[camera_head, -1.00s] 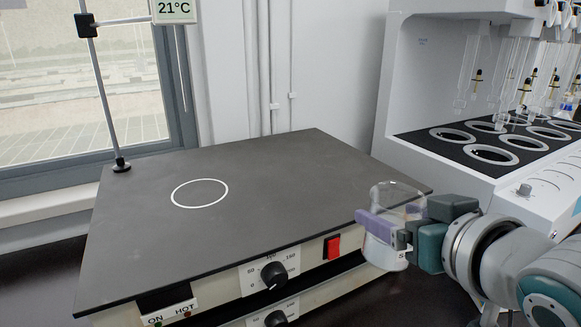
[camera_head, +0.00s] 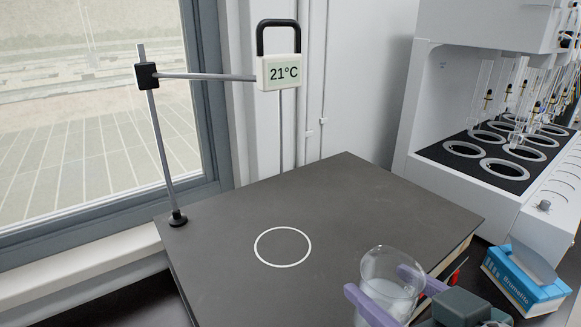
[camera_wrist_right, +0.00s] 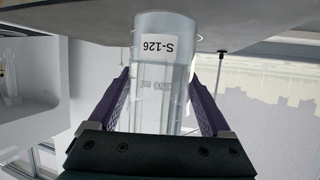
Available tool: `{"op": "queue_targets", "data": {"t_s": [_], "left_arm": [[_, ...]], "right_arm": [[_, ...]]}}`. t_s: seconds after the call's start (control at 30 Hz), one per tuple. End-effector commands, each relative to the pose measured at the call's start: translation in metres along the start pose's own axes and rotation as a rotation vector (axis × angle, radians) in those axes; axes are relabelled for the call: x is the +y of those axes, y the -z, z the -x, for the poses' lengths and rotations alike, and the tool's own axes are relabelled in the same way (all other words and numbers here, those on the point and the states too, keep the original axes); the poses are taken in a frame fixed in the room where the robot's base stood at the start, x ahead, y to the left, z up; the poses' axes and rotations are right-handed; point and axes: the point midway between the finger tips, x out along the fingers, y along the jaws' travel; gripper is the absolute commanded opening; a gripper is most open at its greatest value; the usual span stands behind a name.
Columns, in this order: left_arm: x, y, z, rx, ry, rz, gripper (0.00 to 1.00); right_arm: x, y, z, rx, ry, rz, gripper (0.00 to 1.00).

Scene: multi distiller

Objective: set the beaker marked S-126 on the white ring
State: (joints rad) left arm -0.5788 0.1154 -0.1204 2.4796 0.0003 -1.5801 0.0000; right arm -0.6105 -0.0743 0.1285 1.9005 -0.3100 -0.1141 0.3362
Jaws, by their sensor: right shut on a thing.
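The clear glass beaker (camera_head: 390,285) is in my right gripper (camera_head: 395,292), at the lower right of the head view, upright and in front of the hotplate's near right part. In the right wrist view the beaker (camera_wrist_right: 163,85) shows its S-126 label, upside down, between the two purple fingers of the right gripper (camera_wrist_right: 160,100). The white ring (camera_head: 283,246) is drawn on the dark hotplate top (camera_head: 345,200), to the left of the beaker, and is empty. The beaker's base is cut off in the head view. My left gripper is not in view.
A stand with a thin rod (camera_head: 160,140) rises at the plate's back left corner and carries a 21°C display (camera_head: 281,73). A blue tissue box (camera_head: 525,280) lies to the right. A distiller (camera_head: 480,150) with several ringed openings stands at the back right. The plate top around the ring is clear.

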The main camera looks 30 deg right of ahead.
Motion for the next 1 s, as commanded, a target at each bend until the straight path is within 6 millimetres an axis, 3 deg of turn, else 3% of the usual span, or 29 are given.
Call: {"op": "queue_targets", "data": {"t_s": [1.0], "left_arm": [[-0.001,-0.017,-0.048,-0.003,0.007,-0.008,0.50]], "right_arm": [[-0.029,0.028,-0.101,0.005,0.002,-0.001,0.10]]}}
